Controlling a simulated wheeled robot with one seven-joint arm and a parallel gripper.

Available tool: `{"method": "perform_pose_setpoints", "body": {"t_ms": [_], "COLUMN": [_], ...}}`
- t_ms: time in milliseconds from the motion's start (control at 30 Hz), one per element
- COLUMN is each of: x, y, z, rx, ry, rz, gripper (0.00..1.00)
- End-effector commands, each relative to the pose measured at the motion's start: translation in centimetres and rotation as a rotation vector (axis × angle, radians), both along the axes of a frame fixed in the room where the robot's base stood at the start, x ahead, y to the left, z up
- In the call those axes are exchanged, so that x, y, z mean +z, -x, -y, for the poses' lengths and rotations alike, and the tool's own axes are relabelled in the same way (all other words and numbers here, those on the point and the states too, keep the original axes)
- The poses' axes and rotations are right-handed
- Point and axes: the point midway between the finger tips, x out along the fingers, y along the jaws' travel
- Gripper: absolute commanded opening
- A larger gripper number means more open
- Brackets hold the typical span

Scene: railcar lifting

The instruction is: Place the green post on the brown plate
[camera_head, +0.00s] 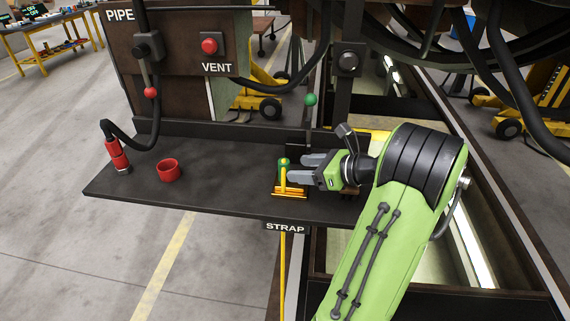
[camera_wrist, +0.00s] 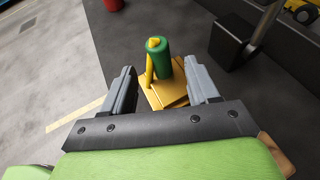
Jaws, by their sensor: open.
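The green post (camera_head: 284,164) stands upright on a yellow plate (camera_head: 290,194) on the dark shelf, with a yellow strap (camera_head: 283,180) against it. In the wrist view the green post (camera_wrist: 164,68) shows just beyond and between my finger pads. My gripper (camera_head: 304,168) is open, its fingers pointing left toward the post, with a gap visible between them and it. A brown piece (camera_head: 350,192) shows partly beneath my gripper, and a brown edge (camera_wrist: 276,152) shows at the lower right in the wrist view. Most of it is hidden, so I cannot tell whether it is the brown plate.
A red cup (camera_head: 168,170) and a red nozzle on a black hose (camera_head: 117,155) are on the shelf's left. A dark block with a post (camera_wrist: 232,42) stands right of the fingers in the wrist view. The shelf between cup and post is clear.

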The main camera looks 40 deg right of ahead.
Motion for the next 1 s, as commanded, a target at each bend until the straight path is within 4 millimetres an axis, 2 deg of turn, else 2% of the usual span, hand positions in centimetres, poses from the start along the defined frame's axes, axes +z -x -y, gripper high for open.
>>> {"method": "perform_pose_setpoints", "body": {"t_ms": [100, 200, 367, 433, 467, 567, 633, 700, 767, 833, 900, 1000], "x": [1.3, 1.7, 1.8, 1.9, 2.0, 2.5, 2.8, 3.1, 3.4, 3.8, 4.0, 4.0], "y": [2.4, 3.5, 4.0, 3.2, 2.5, -0.3, -1.5, -1.3, 0.0, 2.5, 5.6, 9.8], "z": [0.7, 1.0, 1.0, 0.1, -0.9, -6.1, -11.1, -16.5, -20.5, -24.2, -26.8, -28.3], "rx": [-0.004, -0.002, 0.003, 0.041, 0.078, 0.301, 0.522, 0.784, 1.007, 1.260, 1.495, 1.759], "ry": [0.001, 0.000, 0.002, 0.048, 0.097, 0.376, 0.638, 0.933, 1.176, 1.444, 1.692, 1.965], "rz": [0.000, 0.000, -0.002, -0.012, -0.024, -0.076, -0.101, -0.099, -0.074, -0.020, 0.056, 0.171], "gripper": [0.59, 0.59, 0.59, 0.59, 0.59, 0.59, 0.59, 0.59, 0.59, 0.59, 0.59, 0.59]}}
